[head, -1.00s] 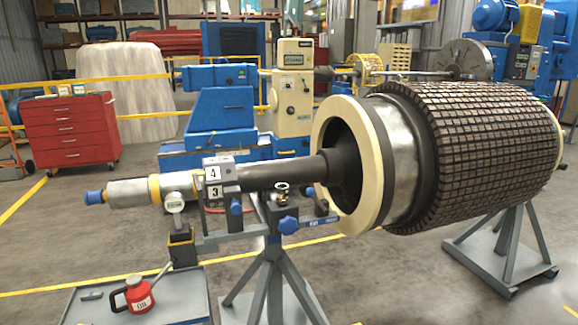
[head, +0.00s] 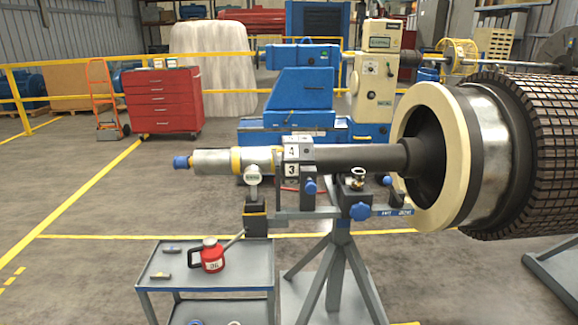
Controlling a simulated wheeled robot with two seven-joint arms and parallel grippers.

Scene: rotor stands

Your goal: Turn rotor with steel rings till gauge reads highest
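The rotor with its dark, grid-patterned body (head: 525,150) lies level at the right, partly cut off by the picture edge. A cream ring (head: 435,205) and a bright steel band (head: 492,150) sit at its near end. Its dark shaft (head: 355,158) runs left through a bearing block marked 4 and 3 (head: 292,160) to a silver sleeve (head: 212,162) with a blue tip (head: 181,162). A small gauge (head: 252,175) stands under the sleeve, its face too small to read. A grey stand (head: 340,270) carries the shaft. Neither gripper is in view.
A grey cart (head: 207,285) with a red can marked 26 (head: 212,256) stands in front of the shaft end. A red tool cabinet (head: 163,102), blue machine (head: 300,105) and yellow rails stand behind. Floor at the left is clear.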

